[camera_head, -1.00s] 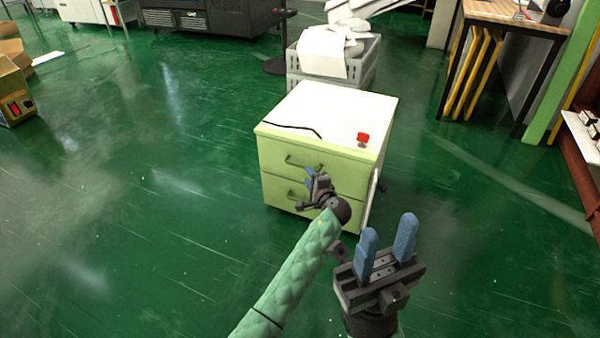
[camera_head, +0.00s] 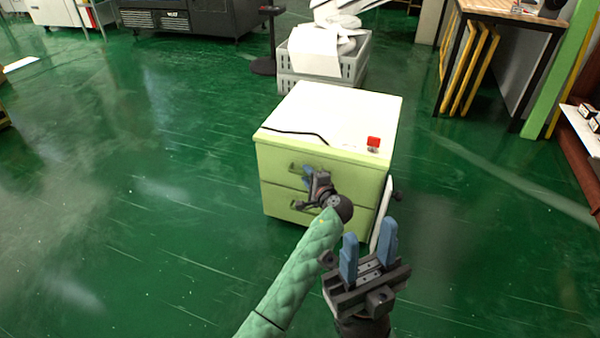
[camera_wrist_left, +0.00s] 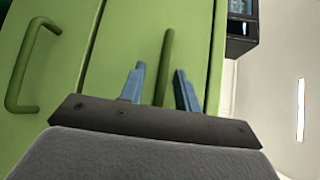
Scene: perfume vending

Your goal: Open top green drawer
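The green cabinet (camera_head: 327,120) has a white top and two drawers. The top green drawer (camera_head: 272,157) looks shut. My left gripper (camera_head: 310,176) is at the drawer front. In the left wrist view, which is turned sideways, the left gripper (camera_wrist_left: 159,85) is open. Its blue fingers stand on either side of the top drawer handle (camera_wrist_left: 166,62), with gaps visible on both sides. The lower drawer handle (camera_wrist_left: 28,68) is at the left of that view. My right gripper (camera_head: 368,250) is open and empty, in front of the cabinet's right side.
A red item (camera_head: 373,143) and a dark cable (camera_head: 300,133) lie on the cabinet top. A grey crate (camera_head: 350,72) with white things stands behind it. A table (camera_head: 510,12) is at the back right. The green floor (camera_head: 130,220) to the left is clear.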

